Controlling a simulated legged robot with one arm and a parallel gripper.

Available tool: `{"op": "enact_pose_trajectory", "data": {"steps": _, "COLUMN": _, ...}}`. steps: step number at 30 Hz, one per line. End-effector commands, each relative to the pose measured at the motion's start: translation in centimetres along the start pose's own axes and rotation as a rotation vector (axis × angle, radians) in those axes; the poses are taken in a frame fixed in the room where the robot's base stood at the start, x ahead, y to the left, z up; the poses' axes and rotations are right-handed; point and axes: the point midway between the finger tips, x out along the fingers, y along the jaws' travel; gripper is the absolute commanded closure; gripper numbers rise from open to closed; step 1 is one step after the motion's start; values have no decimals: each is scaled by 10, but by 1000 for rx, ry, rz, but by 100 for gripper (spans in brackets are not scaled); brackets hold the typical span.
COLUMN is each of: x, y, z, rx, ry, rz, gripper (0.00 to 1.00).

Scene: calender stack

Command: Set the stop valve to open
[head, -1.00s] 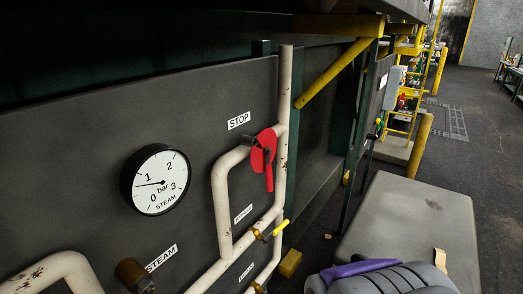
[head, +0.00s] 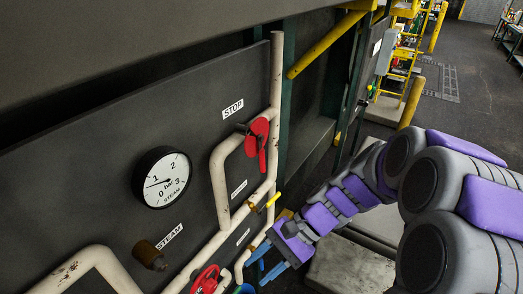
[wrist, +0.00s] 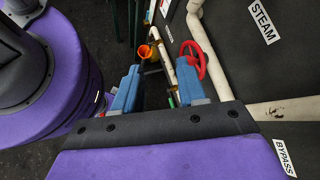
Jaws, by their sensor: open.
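The stop valve (head: 257,137) is a red round plate with a red lever hanging straight down, on the cream pipe right of the STOP label (head: 233,109). My gripper (head: 259,265) is open and empty, below the stop valve and apart from it, near the lower pipes. Its two blue fingers also show spread in the wrist view (wrist: 158,88). I cannot make out the stop valve in the wrist view.
A red handwheel (head: 205,280) sits low on the pipes, also in the wrist view (wrist: 193,58). A yellow lever (head: 273,200) and a brass fitting (head: 150,255) stick out. The steam gauge (head: 162,177) is left. An orange cup-like thing (wrist: 145,51) shows between the fingers.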

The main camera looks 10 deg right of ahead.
Motion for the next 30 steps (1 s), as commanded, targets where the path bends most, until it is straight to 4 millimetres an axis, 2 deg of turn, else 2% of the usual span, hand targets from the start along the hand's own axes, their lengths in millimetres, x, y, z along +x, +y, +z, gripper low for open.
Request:
{"op": "enact_pose_trajectory", "data": {"steps": 1, "x": -16, "y": -13, "z": -2, "rx": 60, "ry": -35, "rz": -67, "gripper": 59}}
{"op": "enact_pose_trajectory", "data": {"steps": 3, "x": -33, "y": -29, "z": -9, "rx": 135, "ry": -78, "rz": -161, "gripper": 59}}
{"op": "enact_pose_trajectory", "data": {"steps": 9, "x": -94, "y": -62, "z": -42, "rx": 354, "ry": -207, "rz": -440, "gripper": 59}}
{"op": "enact_pose_trajectory", "data": {"steps": 13, "x": -140, "y": -71, "z": -72, "rx": 488, "ry": -285, "rz": -627, "gripper": 59}}
{"op": "enact_pose_trajectory", "data": {"steps": 18, "x": -191, "y": -66, "z": -106, "rx": 622, "ry": -369, "rz": -828, "gripper": 59}}
{"op": "enact_pose_trajectory", "data": {"steps": 21, "x": -209, "y": -61, "z": -121, "rx": 670, "ry": -401, "rz": -904, "gripper": 59}}
{"op": "enact_pose_trajectory", "data": {"steps": 24, "x": -218, "y": -58, "z": -128, "rx": 692, "ry": -415, "rz": -945, "gripper": 59}}
{"op": "enact_pose_trajectory", "data": {"steps": 30, "x": -212, "y": -70, "z": -129, "rx": 698, "ry": -420, "rz": -953, "gripper": 59}}
